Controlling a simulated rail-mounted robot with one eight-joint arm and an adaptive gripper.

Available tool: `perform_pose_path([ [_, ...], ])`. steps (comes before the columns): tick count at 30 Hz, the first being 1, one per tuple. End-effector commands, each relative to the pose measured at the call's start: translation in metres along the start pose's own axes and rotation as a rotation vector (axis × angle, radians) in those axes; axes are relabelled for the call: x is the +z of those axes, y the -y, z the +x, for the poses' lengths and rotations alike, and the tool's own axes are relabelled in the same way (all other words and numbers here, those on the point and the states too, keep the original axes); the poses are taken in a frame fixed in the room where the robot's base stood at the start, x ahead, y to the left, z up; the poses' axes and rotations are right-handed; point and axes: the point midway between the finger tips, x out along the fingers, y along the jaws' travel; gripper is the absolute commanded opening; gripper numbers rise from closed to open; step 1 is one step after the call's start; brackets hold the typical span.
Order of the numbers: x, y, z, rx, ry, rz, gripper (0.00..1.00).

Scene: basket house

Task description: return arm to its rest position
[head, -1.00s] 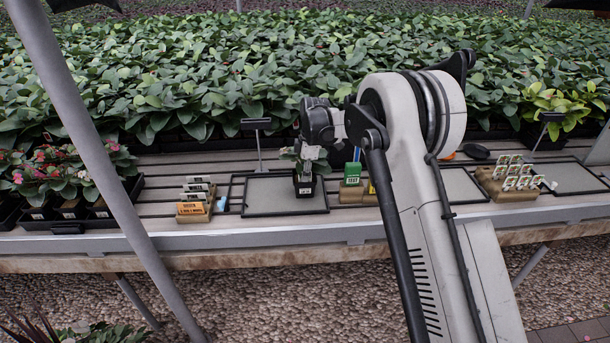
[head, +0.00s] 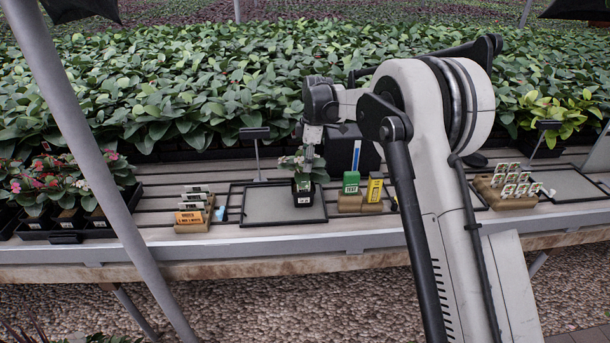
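My gripper (head: 311,138) hangs at the end of my bent arm, above a small potted plant. Its fingers are small and partly hidden, so I cannot tell if they are open or shut. The plant, in a black pot (head: 303,191) with a white label, stands upright on the black-framed tray (head: 268,204). The fingers end just above its leaves (head: 298,162); I cannot make out whether they touch.
Holders with orange and pale tags (head: 194,212), green (head: 351,182) and yellow (head: 375,187) tags, and white picture tags (head: 510,188) stand on the bench. Signs on posts (head: 255,133) rise behind. Flowering pots (head: 60,190) sit left. Dense leafy plants (head: 200,80) fill the back.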

Motion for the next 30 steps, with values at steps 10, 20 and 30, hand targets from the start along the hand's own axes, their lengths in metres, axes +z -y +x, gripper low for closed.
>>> perform_pose_path([
  [10, 0.001, 0.002, -0.034, 0.004, 0.0, 0.01, 0.27],
  [20, 0.026, 0.048, -0.103, 0.086, 0.0, 0.224, 0.27],
  [30, 0.058, 0.123, -0.17, 0.197, -0.022, 0.506, 0.27],
])
